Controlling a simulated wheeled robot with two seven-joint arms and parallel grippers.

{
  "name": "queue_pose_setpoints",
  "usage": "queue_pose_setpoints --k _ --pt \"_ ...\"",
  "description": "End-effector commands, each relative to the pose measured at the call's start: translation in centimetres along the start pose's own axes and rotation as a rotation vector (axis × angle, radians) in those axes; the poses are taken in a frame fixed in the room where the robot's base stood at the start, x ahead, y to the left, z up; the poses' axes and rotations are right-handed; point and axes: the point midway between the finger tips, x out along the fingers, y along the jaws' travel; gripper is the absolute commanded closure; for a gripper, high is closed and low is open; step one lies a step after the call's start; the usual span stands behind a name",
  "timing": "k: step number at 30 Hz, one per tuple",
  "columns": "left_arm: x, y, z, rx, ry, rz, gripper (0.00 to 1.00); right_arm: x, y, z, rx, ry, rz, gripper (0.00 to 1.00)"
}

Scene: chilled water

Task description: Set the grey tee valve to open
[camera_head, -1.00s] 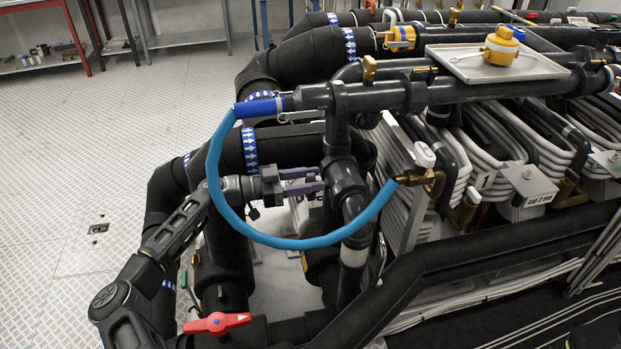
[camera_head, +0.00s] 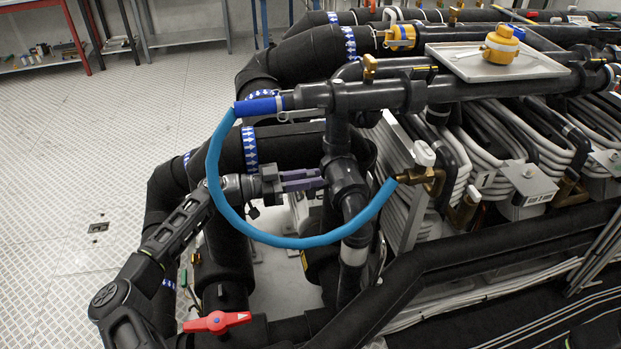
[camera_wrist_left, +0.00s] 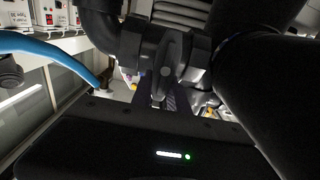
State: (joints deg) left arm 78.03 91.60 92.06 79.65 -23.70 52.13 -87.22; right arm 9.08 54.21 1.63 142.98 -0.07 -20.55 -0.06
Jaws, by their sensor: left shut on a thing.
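The grey tee valve (camera_head: 346,180) sits on the dark vertical pipe near the middle of the head view, below the horizontal pipe. My left gripper (camera_head: 322,178) reaches it from the left, its purple fingers pointing right and close together. In the left wrist view, the valve's dark handle (camera_wrist_left: 168,62) stands upright in front of the pipe body. My left fingers (camera_wrist_left: 165,98) meet it from below and are shut on it. The exact contact is dark and partly hidden. My right gripper is not in view.
A red valve handle (camera_head: 217,322) is low in front. A yellow-capped part (camera_head: 501,47) stands on a metal tray (camera_head: 462,66). Open floor (camera_head: 90,170) lies to the left.

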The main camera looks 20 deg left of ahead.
Motion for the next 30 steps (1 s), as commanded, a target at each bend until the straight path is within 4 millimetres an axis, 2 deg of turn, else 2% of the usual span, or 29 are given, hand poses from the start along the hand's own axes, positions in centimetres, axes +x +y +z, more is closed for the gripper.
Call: queue_pose_setpoints --k 14,30 --pt "0.0 -0.3 0.3 -0.123 -0.002 0.0 1.0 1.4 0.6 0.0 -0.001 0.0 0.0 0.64" --pt "0.0 -1.5 0.6 -0.582 -0.003 -0.001 1.0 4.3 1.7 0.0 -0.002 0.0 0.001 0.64"
